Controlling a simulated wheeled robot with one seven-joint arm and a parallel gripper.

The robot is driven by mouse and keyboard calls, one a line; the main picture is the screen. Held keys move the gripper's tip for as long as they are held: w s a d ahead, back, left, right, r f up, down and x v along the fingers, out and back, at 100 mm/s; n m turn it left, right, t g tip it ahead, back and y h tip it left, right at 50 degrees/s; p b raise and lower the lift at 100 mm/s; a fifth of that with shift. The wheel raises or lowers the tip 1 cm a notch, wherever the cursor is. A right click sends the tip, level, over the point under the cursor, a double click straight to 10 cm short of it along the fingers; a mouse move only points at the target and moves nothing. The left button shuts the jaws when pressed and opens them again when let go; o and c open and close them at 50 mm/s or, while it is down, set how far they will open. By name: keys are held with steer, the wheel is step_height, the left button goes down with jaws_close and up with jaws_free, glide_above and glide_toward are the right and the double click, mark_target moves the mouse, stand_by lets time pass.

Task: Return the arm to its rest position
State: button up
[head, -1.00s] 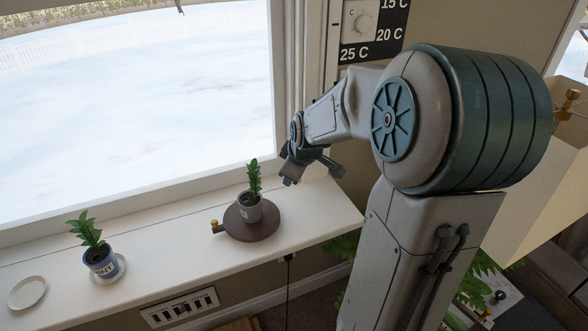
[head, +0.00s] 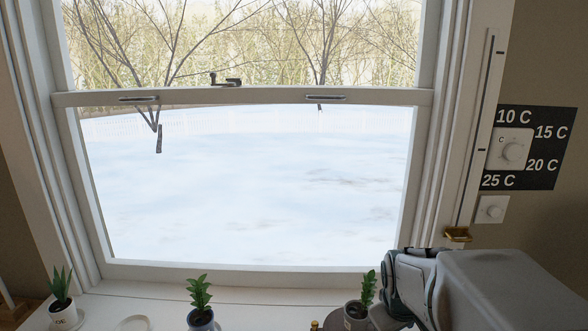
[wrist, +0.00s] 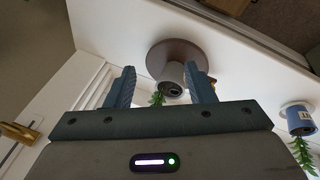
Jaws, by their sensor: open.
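My gripper (wrist: 160,70) is open in the wrist view, with its two blue-grey fingers apart and nothing held between them. A grey pot (wrist: 173,77) with a green plant shows beyond the gap between the fingers, on a round brown stand (wrist: 158,56). In the head view my arm is at the lower right, beside the same potted plant (head: 368,288). My fingers are hidden or cut off there.
The plants stand on a white windowsill (head: 255,294) below a large window. A blue pot (wrist: 297,118) is at the wrist view's right. Another plant (head: 61,285) is far left in the head view. A thermostat dial (head: 512,151) is on the right wall.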

steer(key=s+a+r+m+y, duration=0.1)
steer(key=s+a+m, duration=0.3)
steer(key=s, duration=0.8)
steer(key=shift+s+a+r+g+y, duration=0.15)
steer(key=shift+a+r+g+y, duration=0.2)
steer(key=shift+a+r, duration=0.3)
